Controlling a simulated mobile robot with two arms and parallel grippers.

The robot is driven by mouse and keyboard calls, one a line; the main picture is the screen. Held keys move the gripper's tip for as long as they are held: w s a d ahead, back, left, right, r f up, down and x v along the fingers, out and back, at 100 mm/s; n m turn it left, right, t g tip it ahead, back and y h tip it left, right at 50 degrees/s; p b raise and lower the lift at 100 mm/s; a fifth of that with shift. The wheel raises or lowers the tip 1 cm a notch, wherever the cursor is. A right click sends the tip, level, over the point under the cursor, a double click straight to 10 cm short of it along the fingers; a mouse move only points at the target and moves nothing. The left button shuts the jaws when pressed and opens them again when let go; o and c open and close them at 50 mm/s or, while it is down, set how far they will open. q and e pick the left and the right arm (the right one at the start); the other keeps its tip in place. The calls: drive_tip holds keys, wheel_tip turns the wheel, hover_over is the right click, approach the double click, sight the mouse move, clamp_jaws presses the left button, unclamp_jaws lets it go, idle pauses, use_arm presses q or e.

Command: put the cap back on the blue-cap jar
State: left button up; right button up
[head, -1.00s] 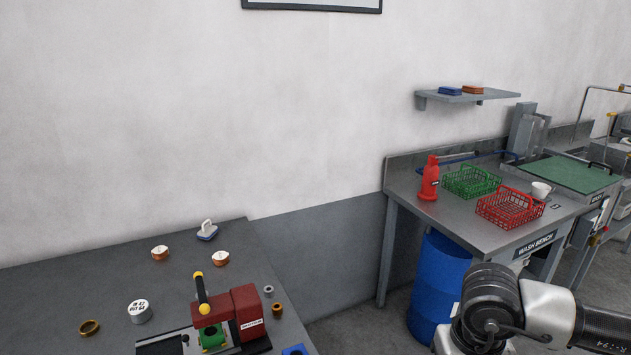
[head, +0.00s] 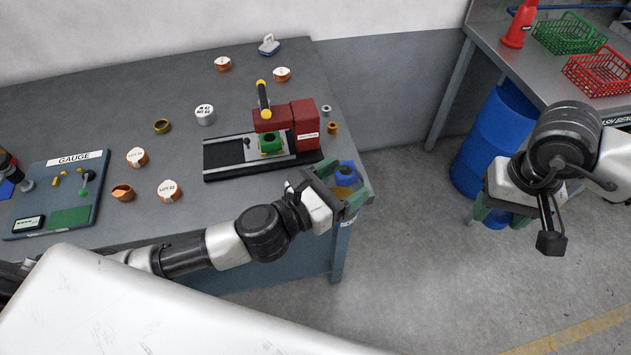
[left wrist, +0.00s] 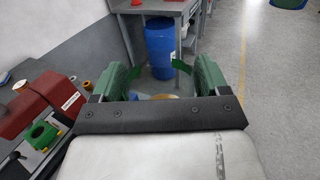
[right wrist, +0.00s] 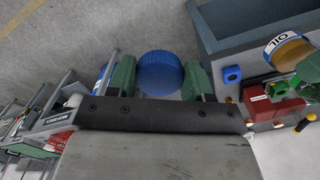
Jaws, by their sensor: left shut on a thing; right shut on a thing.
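My left gripper (head: 350,198) is shut on the open jar (head: 344,178) at the table's right front corner. Most of the jar is hidden in the head view. In the right wrist view the jar (right wrist: 290,52) shows an amber inside and an OIL label, with no cap on it. Only a sliver of it shows in the left wrist view, between the fingers (left wrist: 162,80). My right gripper (head: 506,217) is shut on the blue cap, ribbed and round in the right wrist view (right wrist: 160,72). The cap is in the air over the floor, right of the jar and apart from it.
A blue block (right wrist: 232,74) lies on the table corner near the jar. A red-and-green fixture (head: 285,125) with an upright handle stands behind. A blue barrel (head: 490,135) stands beyond. Free floor lies between the grippers.

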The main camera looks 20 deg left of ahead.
idle(0.3)
drive_tip(key=shift+a, duration=0.1)
drive_tip(key=w+a+r+n, duration=0.1)
drive_tip(key=w+a+r, duration=0.1)
drive_tip(key=a, duration=0.5)
drive_tip(key=w+a+r+n, duration=0.1)
drive_tip(key=a+r, duration=0.1)
drive_tip(key=a, duration=0.5)
wheel_tip(320, 180, up, 4)
drive_tip(key=n, duration=0.2)
hover_over(353, 172)
drive_tip(key=shift+a+f, duration=0.1)
drive_tip(key=shift+f, duration=0.05)
drive_tip(key=shift+f, duration=0.1)
drive_tip(key=shift+f, duration=1.9)
drive_tip(key=shift+f, duration=0.1)
drive_tip(key=shift+f, duration=0.75)
